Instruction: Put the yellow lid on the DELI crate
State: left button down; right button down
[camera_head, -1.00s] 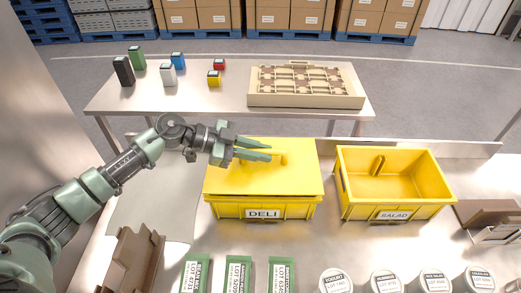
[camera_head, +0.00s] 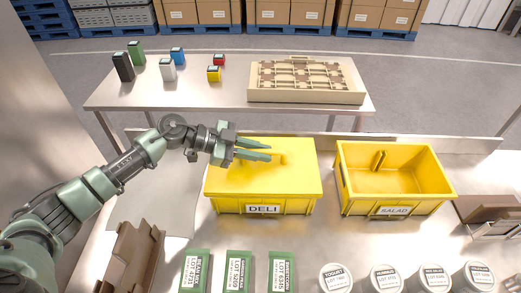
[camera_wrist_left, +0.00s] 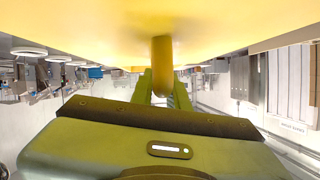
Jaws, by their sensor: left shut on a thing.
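The yellow lid (camera_head: 230,182) covers the top of the yellow DELI crate (camera_head: 292,208). It lies level, with its front edge along the crate's front rim; whether it is fully seated I cannot tell. My left gripper (camera_head: 270,151) is over the middle of the lid, shut on the lid's upright yellow handle. In the left wrist view the handle (camera_wrist_left: 162,58) stands out from the lid (camera_wrist_left: 80,25) between the fingers. The fingers partly hide the handle in the head view. My right gripper is not in view.
The open yellow SALAD crate (camera_head: 360,209) stands just right of the DELI crate. Green cartons (camera_head: 238,272) and round tubs (camera_head: 385,278) line the front. A brown open box (camera_head: 130,258) is at left front. The back table (camera_head: 230,95) holds small boxes and a beige divided tray (camera_head: 305,97).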

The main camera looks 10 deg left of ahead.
aim_at(236, 163)
pick_arm(q)
jog(key=c, duration=1.3)
grip_release()
jog(key=shift+f, duration=0.1)
jog(key=shift+a, duration=0.1)
jog(key=b+v, duration=0.2)
jog(key=v, duration=0.5)
jog(key=shift+s+a+r, duration=0.15)
jog(key=shift+a+r, duration=0.1)
